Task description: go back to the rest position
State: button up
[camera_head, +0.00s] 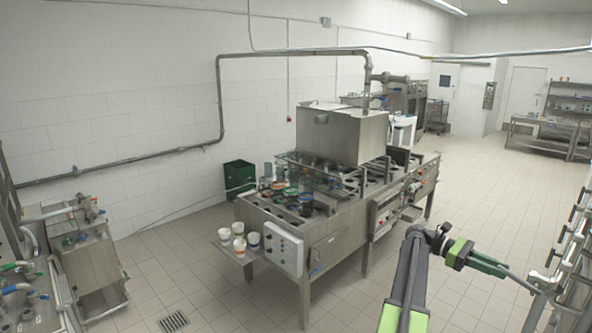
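My arm rises from the lower right of the head view, with a black elbow joint and green and grey links. Its far end reaches right, where my gripper (536,286) shows small against the metal equipment (572,275) at the right edge. I cannot make out its fingers, whether they are open or shut, or whether they touch that equipment. The steel cup filler (335,240) stands in the middle, to the left of my arm and apart from it.
Several cups (238,245) stand on a small shelf at the filler's near left corner. A green crate (238,174) is by the wall. A steel unit (88,255) stands at left. Tiled floor (210,280) is clear between it and the filler, with a drain grate (173,321).

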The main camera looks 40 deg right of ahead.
aim_at(525, 287)
jog(key=w, duration=0.4)
jog(key=s, duration=0.3)
jog(key=s+b, duration=0.1)
jog(key=s, duration=0.3)
jog(key=s+f, duration=0.1)
jog(key=s, duration=0.3)
jog(key=shift+d, duration=0.15)
jog(key=shift+f+g+b, duration=0.3)
jog(key=shift+g+b, duration=0.2)
jog(key=shift+b, duration=0.7)
jog(key=g+b, duration=0.1)
jog(key=b, duration=0.3)
jog(key=f+g+b, duration=0.1)
jog(key=g+b, duration=0.1)
jog(key=b, duration=0.2)
jog(key=shift+w, duration=0.15)
jog(key=d+b+v, duration=0.1)
jog(key=b+v, duration=0.5)
jog(key=v, duration=1)
notch_tip(525, 287, up, 8)
jog(key=s+t+p, duration=0.2)
jog(key=p, duration=1.1)
jog(key=shift+s+a+p, duration=0.35)
jog(key=shift+p, duration=0.05)
